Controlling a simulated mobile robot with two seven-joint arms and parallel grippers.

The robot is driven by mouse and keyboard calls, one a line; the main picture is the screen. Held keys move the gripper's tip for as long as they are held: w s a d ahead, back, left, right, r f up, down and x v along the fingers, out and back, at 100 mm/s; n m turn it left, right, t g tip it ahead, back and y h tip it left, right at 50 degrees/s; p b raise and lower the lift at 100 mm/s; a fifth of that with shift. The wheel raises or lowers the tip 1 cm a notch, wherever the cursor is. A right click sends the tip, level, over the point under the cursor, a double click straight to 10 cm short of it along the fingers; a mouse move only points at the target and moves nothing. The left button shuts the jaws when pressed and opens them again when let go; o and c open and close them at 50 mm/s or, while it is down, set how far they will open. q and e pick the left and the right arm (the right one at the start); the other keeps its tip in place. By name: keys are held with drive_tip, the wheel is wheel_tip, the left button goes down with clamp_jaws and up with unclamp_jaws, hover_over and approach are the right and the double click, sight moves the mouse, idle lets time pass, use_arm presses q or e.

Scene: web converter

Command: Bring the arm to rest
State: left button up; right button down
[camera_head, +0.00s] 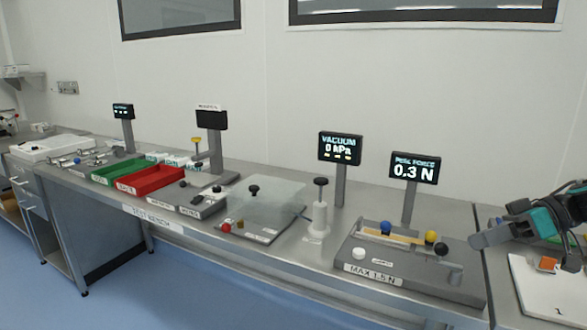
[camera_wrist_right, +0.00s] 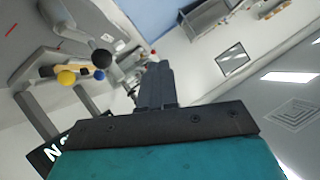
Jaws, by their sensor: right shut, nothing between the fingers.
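My right gripper (camera_head: 480,241) comes in from the right edge in the head view, over the right end of the bench and left of the white board marked 1. Its dark fingers are closed together with nothing between them. In the right wrist view the shut fingers (camera_wrist_right: 153,85) point up the picture, away from the teal body. The gripper is above the bench surface and appears apart from the peel-force fixture (camera_head: 410,268) at its left. My left gripper is not in view.
Near the gripper are a yellow knob (camera_head: 431,237), a black knob (camera_head: 441,249) and the peel force display (camera_head: 414,171) reading 0.3 N. A white board (camera_head: 545,290) lies at right. A vacuum display (camera_head: 340,147), clear box (camera_head: 262,203), red tray (camera_head: 150,181) and green tray (camera_head: 122,171) stand farther left.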

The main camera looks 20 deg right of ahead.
drive_tip(key=w+a+f+t, duration=0.1)
drive_tip(key=a+f+t, duration=0.1)
drive_tip(key=a+f, duration=0.8)
drive_tip(key=w+a+f+t, duration=0.1)
drive_tip(key=a+f, duration=0.7)
drive_tip(key=f, duration=0.4)
drive_tip(key=s+a+f+m+h, duration=0.1)
drive_tip(key=s+a+f+h, duration=0.2)
drive_tip(key=a, duration=0.5)
drive_tip(key=s+a+f+m+h, duration=0.1)
drive_tip(key=s+a+f+h, duration=0.3)
drive_tip(key=a, duration=0.5)
wheel_tip(320, 180, down, 2)
drive_tip(key=shift+a+f+m+t+h, duration=0.1)
drive_tip(key=shift+a+m+t+h, duration=0.2)
drive_tip(key=shift+h, duration=0.3)
drive_tip(key=shift+s+d, duration=0.1)
drive_tip(key=shift+d, duration=0.05)
